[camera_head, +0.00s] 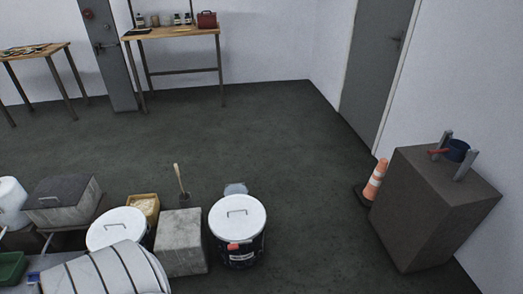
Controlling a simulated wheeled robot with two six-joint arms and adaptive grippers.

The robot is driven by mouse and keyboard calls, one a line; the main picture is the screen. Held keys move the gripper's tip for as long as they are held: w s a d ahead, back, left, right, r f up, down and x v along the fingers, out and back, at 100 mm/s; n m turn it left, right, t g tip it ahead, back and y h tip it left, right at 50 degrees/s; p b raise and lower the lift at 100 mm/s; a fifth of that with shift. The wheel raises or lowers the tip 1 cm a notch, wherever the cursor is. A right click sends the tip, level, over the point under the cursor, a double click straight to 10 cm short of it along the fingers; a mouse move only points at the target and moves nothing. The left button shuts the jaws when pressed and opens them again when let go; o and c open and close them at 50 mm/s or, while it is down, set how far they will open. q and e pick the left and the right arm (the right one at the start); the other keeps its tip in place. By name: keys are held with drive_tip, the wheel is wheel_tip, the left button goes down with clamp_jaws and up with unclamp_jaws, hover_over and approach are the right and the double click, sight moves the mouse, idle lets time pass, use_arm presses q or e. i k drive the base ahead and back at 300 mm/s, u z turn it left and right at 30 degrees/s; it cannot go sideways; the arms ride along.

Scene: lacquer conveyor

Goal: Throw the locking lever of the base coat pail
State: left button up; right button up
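A dark pail with a white lid (237,230) stands upright on the floor at bottom centre, with a handle on its lid and a pale label low on its side. A small red piece (233,246) sits at its front rim. A small dark blue pail (458,150) is held between two grey uprights on a brown block at the right, with a red bar (438,152) beside it. No name is readable, so I cannot tell which is the base coat pail. Neither of my grippers shows in this view.
A grey block (181,245) stands left of the dark pail, and another white-lidded pail (117,226) beyond it. A white banded cylinder (105,272) fills the lower left. An orange cone (374,180) stands beside the brown block (430,215). The middle floor is clear.

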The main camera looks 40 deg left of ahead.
sight(234, 246)
drive_tip(key=u, duration=0.3)
drive_tip(key=i, duration=1.15)
drive_tip(key=u, duration=1.1)
drive_tip(key=i, duration=0.5)
drive_tip(key=u, duration=0.35)
